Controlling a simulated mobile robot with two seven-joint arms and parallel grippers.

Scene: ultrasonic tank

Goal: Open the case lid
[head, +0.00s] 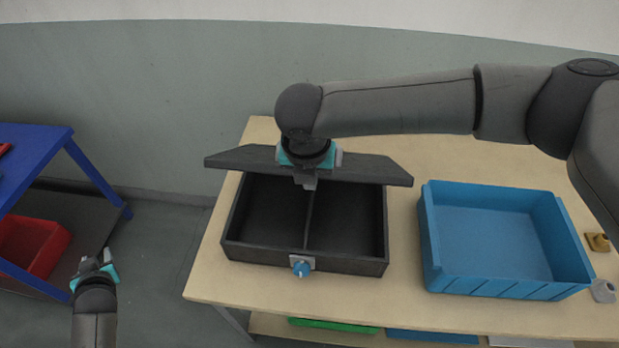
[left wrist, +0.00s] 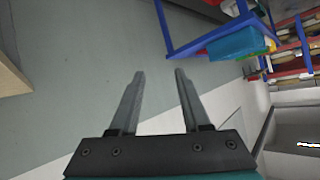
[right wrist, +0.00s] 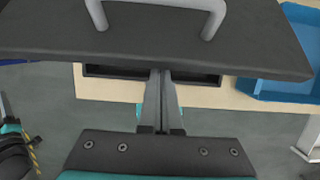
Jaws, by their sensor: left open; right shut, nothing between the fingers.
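The black case (head: 306,240) stands on the wooden table, with a divider and two empty-looking compartments showing. Its lid (head: 370,170) is raised and tilted at the back edge. In the right wrist view the lid (right wrist: 270,50) fills the top, with a grey handle (right wrist: 155,4) on it. My right gripper (head: 306,182) is shut and empty, over the back of the case at the lid; its fingers (right wrist: 160,75) reach the lid's edge, and I cannot tell if they touch it. A blue-knobbed latch (head: 301,267) is on the case front. My left gripper (left wrist: 158,75) is open and empty, away from the table.
A blue open bin (head: 500,240) stands right of the case on the table (head: 400,308). A brass-coloured part (head: 598,242) and a grey part (head: 603,291) lie at the right edge. A blue rack (head: 35,150) with a red bin (head: 30,245) is at left.

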